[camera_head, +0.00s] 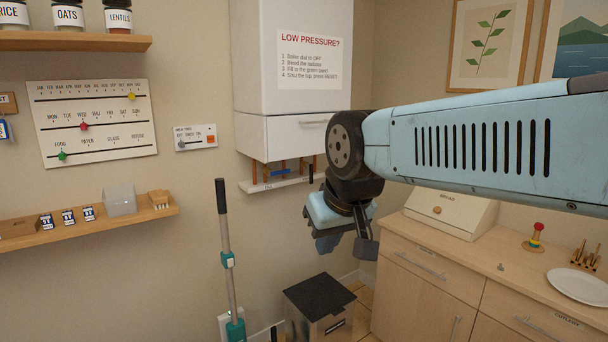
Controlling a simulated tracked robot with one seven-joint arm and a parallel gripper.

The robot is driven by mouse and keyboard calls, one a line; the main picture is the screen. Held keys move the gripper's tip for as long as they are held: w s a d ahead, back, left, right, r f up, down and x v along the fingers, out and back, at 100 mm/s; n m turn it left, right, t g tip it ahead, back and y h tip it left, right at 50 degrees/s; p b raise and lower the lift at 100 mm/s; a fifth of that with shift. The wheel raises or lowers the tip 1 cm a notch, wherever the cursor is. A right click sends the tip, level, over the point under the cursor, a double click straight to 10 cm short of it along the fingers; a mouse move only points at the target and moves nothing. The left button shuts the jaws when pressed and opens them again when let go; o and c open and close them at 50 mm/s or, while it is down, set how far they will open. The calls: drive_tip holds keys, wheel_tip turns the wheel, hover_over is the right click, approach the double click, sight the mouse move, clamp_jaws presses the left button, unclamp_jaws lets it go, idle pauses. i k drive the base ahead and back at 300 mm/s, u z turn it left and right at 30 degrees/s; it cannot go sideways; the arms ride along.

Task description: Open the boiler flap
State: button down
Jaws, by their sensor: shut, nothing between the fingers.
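The white boiler (270,60) hangs on the wall at upper middle, with a "LOW PRESSURE?" notice on its front. Its flap (275,138) is the lower front panel, with a slim horizontal handle (314,122) near the top edge at right. The flap appears closed. My gripper (346,243) points downward, below and to the right of the flap and apart from it. It is shut and empty. My wrist and arm cross the right side of the view and cover the area just right of the boiler.
Copper pipes and a white ledge (276,183) with a black lever show under the boiler. A broom-like pole (224,225) and a lidded bin (320,295) stand below. A wooden cabinet (425,275) with a bread bin (450,210) is at right. Shelves line the left wall.

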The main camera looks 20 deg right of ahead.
sight(294, 136)
drive_tip(key=z, duration=0.3)
drive_tip(key=i, duration=1.3)
drive_tip(key=z, duration=0.3)
